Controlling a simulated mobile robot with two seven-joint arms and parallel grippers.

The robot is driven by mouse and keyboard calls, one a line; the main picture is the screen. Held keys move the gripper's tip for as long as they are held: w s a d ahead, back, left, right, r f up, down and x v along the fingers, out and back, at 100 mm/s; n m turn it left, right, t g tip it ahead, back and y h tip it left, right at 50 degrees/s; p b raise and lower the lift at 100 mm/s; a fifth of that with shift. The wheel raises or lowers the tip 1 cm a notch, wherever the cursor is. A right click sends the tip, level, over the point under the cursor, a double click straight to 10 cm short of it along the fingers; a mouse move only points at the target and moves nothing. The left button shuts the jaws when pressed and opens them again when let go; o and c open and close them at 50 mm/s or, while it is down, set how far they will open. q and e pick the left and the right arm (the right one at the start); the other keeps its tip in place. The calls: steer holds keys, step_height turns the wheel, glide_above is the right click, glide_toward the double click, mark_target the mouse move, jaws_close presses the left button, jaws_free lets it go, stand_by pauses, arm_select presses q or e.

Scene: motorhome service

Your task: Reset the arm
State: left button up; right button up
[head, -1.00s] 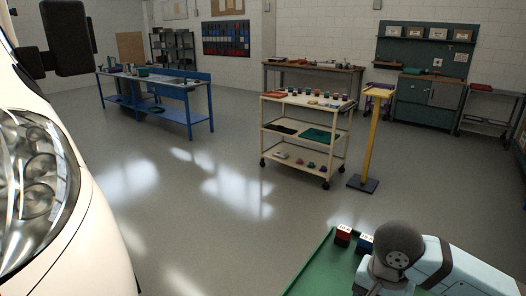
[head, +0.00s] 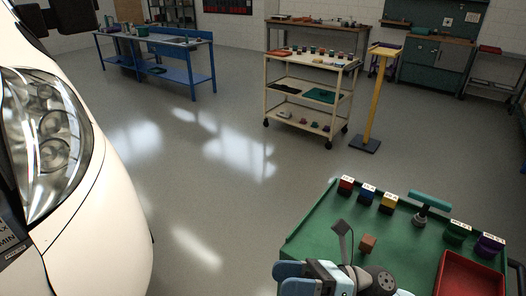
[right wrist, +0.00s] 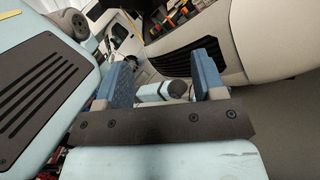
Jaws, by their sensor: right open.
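My right gripper (head: 290,279) is low in the head view, at the near left side of a green-topped table (head: 312,240). Its blue fingers point left. In the right wrist view the two blue fingers (right wrist: 164,82) stand apart with nothing held between them. Part of my pale blue arm and a dark round joint (head: 383,279) show beside the gripper. My left gripper is not in view.
The table carries labelled red (head: 345,187), blue (head: 367,194), yellow (head: 388,204), green (head: 456,233) and purple (head: 488,246) blocks, a teal T-handled item (head: 430,200), a brown cube (head: 368,243) and a red tray (head: 446,267). A white vehicle (head: 105,220) stands left. Open floor lies between.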

steer(key=w+d+f+m+t+h, duration=0.4)
steer(key=m+t, duration=0.5)
steer(key=m, duration=0.5)
steer(key=w+d+f+m+t+h, duration=0.1)
steer(key=d+f+m+t+h, duration=0.4)
steer(key=m+t, duration=0.65)
steer(key=s+d+f+m+g+h, duration=0.35)
steer(key=s+f+m+g, duration=0.2)
steer(key=f+m, duration=0.45)
steer(key=s+d+f+m+g+h, duration=0.2)
steer(key=s+f+m+g+h, duration=0.3)
steer(key=f+m, duration=0.5)
step_height(320, 180, up, 11)
steer(key=n+t+p, duration=0.1)
steer(key=p, duration=1.1)
steer(key=shift+s+d+f, duration=0.15)
steer(key=shift+s+d, duration=0.1)
steer(key=shift+d, duration=0.2)
steer(key=shift+n, duration=0.25)
